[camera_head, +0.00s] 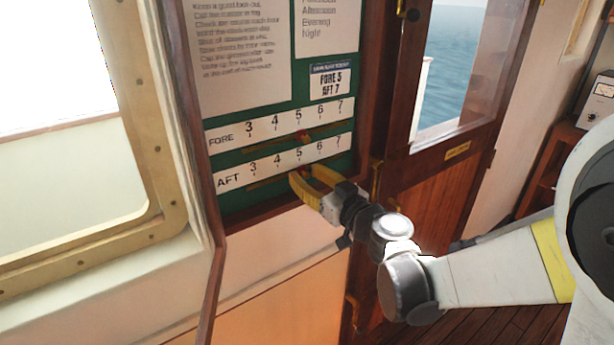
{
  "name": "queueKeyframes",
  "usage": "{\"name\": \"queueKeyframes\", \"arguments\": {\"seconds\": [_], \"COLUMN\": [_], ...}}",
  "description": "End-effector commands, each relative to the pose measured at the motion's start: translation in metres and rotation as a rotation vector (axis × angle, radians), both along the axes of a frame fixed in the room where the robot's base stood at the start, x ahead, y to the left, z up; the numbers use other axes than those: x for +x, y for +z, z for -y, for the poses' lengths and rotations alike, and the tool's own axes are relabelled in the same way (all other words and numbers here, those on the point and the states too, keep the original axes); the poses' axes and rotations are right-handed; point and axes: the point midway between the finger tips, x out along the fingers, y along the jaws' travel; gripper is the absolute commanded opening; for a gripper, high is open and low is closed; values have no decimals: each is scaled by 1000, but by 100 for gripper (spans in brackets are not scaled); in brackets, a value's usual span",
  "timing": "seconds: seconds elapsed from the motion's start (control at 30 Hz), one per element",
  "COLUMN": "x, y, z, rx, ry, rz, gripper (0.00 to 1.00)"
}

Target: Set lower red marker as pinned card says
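The pinned card (331,82) on the green board reads FORE 5, AFT 7. The lower red marker (304,174) sits in the slot under the AFT scale (229,179), near the 5, partly hidden by my gripper. My gripper (302,173) has its yellow fingers spread, with the tips at the board on either side of the lower marker. I cannot tell whether a finger touches it. The upper red marker (303,136) sits under the FORE scale (221,137), close to its 5.
The board has a raised dark wooden frame (186,110). Larger text sheets (233,50) hang above the scales. A wooden door (420,190) with a window and brass fittings stands just to the right. A window frame (150,150) is at the left.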

Motion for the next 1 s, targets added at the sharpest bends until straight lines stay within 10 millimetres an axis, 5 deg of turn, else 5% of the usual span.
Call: {"name": "queueKeyframes", "arguments": {"seconds": [0.07, 0.17, 0.2, 0.43, 0.8, 1.0], "x": [0, 0, 0, 5, 55, 66], "y": [0, 0, 0, 0, -1, 0], "z": [0, 0, 0, 7, 83, 99], "rx": [0, 0, 0, 0, 0, 0], "ry": [0, 0, 0, -3, -4, -2], "rz": [0, 0, 0, 0, 0, 0], "gripper": [32, 2, 0, 0, 0, 0]}}
